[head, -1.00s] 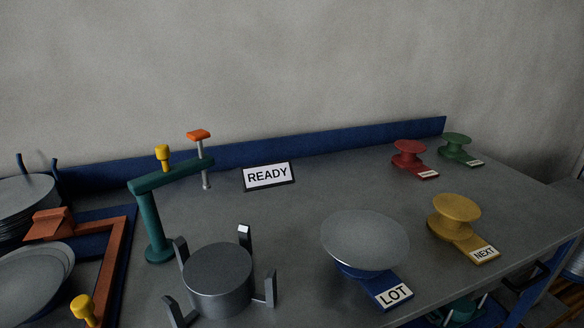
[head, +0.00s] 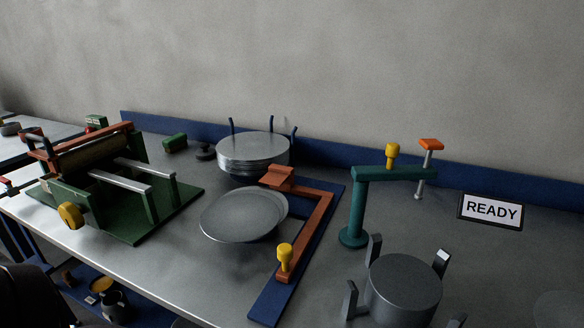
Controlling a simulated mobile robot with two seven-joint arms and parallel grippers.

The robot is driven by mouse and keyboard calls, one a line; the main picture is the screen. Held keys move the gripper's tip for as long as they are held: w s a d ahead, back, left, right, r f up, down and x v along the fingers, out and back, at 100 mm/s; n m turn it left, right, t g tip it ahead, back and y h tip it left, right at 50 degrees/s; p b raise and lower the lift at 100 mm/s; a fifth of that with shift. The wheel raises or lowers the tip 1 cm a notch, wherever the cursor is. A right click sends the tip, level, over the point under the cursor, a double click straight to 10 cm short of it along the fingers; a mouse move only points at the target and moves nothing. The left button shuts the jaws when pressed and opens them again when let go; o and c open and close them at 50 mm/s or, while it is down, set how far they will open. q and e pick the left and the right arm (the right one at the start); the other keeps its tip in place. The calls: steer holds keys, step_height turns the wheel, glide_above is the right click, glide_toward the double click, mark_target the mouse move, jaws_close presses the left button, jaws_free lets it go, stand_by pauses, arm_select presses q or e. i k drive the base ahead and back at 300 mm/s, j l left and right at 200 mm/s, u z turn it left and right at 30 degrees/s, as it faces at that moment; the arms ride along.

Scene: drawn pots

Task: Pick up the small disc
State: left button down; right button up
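Neither of my grippers is in view. Several grey metal discs (head: 253,142) lie in a stack between blue upright pins at the back. A flat grey disc (head: 244,214) lies in front of the stack, left of the orange-brown arm; a second round outline shows on it, and I cannot tell whether this is a separate, smaller disc. A faint pale round edge shows at the lower right corner, too dim to name.
A green roller machine (head: 100,175) stands on the left. An orange-brown angled arm (head: 318,225) lies on a blue board. A teal post with a crossarm (head: 357,205), a grey cylinder with upright jaws (head: 403,285) and a READY sign (head: 491,210) stand on the right.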

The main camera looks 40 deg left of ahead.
mark_target(239, 218)
steer(key=u, duration=1.65)
